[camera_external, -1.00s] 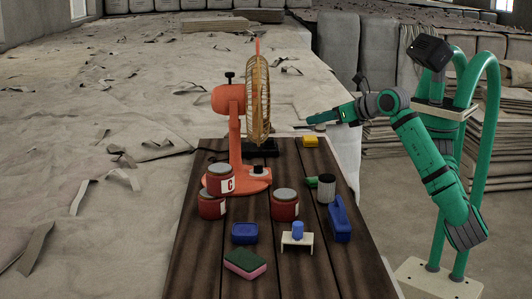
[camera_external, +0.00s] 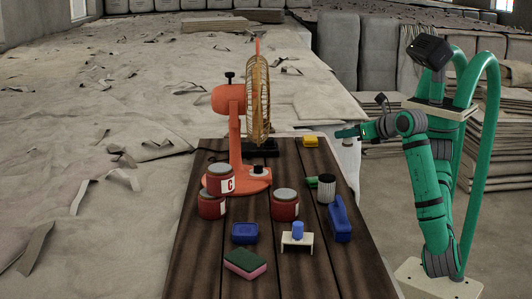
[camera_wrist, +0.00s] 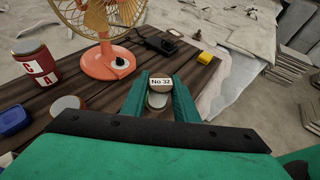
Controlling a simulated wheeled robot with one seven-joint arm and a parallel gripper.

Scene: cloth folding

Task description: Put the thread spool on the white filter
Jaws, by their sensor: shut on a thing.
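In the wrist view my gripper (camera_wrist: 160,96) is shut on the thread spool (camera_wrist: 161,83), a small brownish piece with a white "No 32" label between the green fingers. A pale rounded shape (camera_wrist: 157,100) shows just below the label; I cannot tell if it is part of the spool.
A blue case (camera_external: 340,219) and a green item (camera_external: 312,181) sit beside the filter. Red jars (camera_external: 285,205) and an orange fan (camera_external: 230,120) stand to the left. A yellow block (camera_external: 310,141) lies at the back of the wooden table (camera_external: 345,270). The front-right planks are clear.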

